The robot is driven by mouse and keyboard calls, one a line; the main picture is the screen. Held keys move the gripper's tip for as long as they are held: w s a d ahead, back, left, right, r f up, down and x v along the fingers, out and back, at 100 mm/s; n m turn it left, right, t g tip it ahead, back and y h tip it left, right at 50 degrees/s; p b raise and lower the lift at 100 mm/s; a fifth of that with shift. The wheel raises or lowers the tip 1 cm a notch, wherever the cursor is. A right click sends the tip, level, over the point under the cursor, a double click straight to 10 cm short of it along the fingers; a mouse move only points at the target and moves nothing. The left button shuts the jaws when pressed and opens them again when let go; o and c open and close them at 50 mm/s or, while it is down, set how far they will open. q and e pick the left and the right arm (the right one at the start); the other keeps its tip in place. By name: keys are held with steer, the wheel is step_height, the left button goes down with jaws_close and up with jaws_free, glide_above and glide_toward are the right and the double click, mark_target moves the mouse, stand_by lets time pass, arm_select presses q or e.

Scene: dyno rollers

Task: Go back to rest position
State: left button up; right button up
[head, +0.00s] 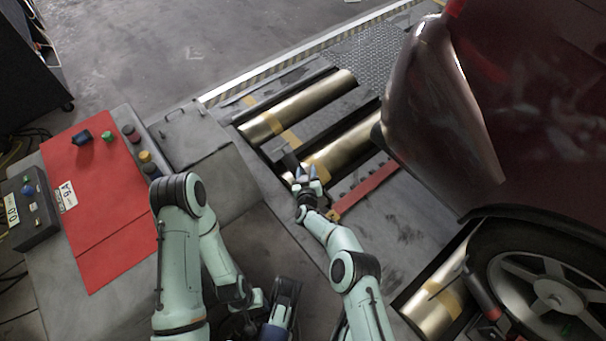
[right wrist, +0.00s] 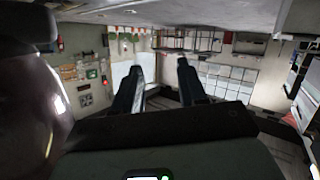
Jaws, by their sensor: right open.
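My right gripper (head: 308,176) is open and empty over the dyno rollers, with its fingertips in front of the near end of the middle brass roller (head: 345,143) in the head view. I cannot tell whether it touches anything there. In the right wrist view its two dark fingers (right wrist: 160,70) stand apart with nothing between them. My left arm is folded at the bottom left of the head view. A dark part at its end, low in the picture, looks like my left gripper (head: 285,297); its fingers cannot be made out.
A dark red car (head: 520,110) with its wheel (head: 545,290) fills the right side. A red bar (head: 365,190) lies beside the rollers. A bench with a red panel (head: 100,190), several buttons and a control box (head: 28,210) stands at left. Open floor (head: 200,45) lies at the back.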

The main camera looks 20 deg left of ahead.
arm_select(q)
steer(key=shift+s, duration=0.2)
arm_select(e)
steer(key=shift+s+d, duration=0.1)
steer(key=shift+s, duration=0.05)
stand_by(0.3)
